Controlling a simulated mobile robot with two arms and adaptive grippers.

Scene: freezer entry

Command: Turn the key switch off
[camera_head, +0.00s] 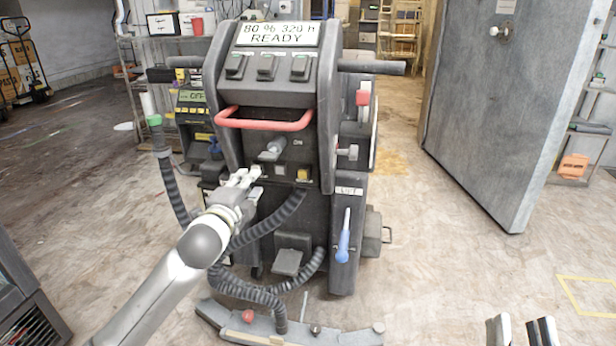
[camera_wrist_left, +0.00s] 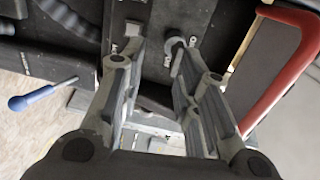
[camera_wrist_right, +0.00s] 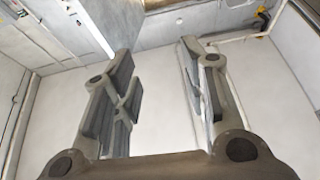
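The key switch (camera_head: 271,150) is a grey knob on the black front panel of the machine (camera_head: 262,105), below the red bar, with an "ON" label (camera_head: 298,142) to its right. My left gripper (camera_head: 252,174) is just below and left of it, fingers pointing at the panel. In the left wrist view its fingers (camera_wrist_left: 155,52) are open, and the grey knob (camera_wrist_left: 174,44) shows by the right fingertip. I cannot tell whether they touch. My right gripper (camera_head: 522,332) is open and empty at the lower right, away from the machine; its fingers (camera_wrist_right: 158,58) are apart.
The red bar (camera_head: 264,122) juts out above the switch. A yellow button (camera_head: 303,175) and ribbed hoses (camera_head: 270,220) are below it. A blue-handled lever (camera_head: 343,240) is at the lower right. A grey door (camera_head: 510,100) stands open at the right; the floor between is clear.

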